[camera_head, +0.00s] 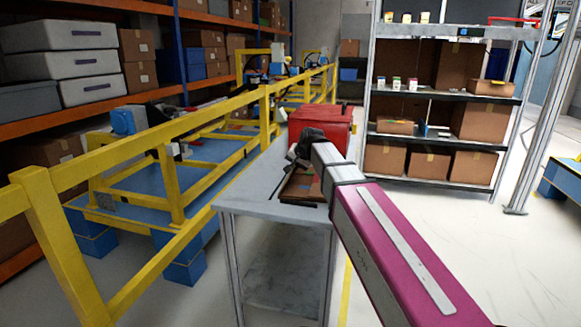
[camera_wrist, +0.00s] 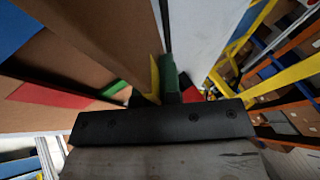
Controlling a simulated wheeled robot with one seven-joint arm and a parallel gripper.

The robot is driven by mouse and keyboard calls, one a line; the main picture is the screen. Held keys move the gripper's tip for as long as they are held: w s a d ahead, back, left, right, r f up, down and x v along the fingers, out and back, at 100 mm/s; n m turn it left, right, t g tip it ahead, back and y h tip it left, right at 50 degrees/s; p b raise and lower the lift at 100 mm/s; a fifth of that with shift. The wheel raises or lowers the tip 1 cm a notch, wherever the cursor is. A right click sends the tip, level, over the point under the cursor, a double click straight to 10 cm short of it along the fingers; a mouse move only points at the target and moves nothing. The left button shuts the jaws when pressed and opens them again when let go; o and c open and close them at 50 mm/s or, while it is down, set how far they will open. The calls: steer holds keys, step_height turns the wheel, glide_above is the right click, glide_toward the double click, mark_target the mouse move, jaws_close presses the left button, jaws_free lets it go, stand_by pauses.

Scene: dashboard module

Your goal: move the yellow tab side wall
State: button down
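In the wrist view, a brown panel (camera_wrist: 100,35) runs from the upper left down to my gripper (camera_wrist: 162,98). A yellow tab (camera_wrist: 154,80) sits at its near end, right beside a green strip (camera_wrist: 169,76). Both are at the middle of my gripper's dark front. The fingertips are mostly hidden, so I cannot tell whether they are closed on the panel. In the head view, my gripper (camera_head: 298,152) is over the grey table, above a low brown box (camera_head: 302,187). My arm hides part of it, and no yellow tab is distinguishable there.
A red box (camera_head: 322,122) stands behind my gripper on the table (camera_head: 255,200). A yellow railing (camera_head: 172,185) runs along the table's left side. A metal shelf (camera_head: 445,95) with cartons stands at the back right. The floor at the right is clear.

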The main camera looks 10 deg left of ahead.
steer(key=shift+s+d+f+m+t+y, duration=0.1)
steer(key=shift+d+f+m+t+y, duration=0.25)
steer(key=shift+y, duration=0.75)
steer(key=shift+d+f+m+t+y, duration=0.15)
steer(key=shift+d+f+y, duration=0.35)
steer(key=shift+y, duration=0.6)
steer(key=shift+r, duration=0.1)
steer(key=c, duration=1.3)
jaws_free()
steer(key=shift+d, duration=0.15)
steer(key=v, duration=1)
steer(key=shift+s+d+r, duration=0.1)
steer(key=shift+d+r, duration=0.05)
steer(key=shift+d, duration=0.15)
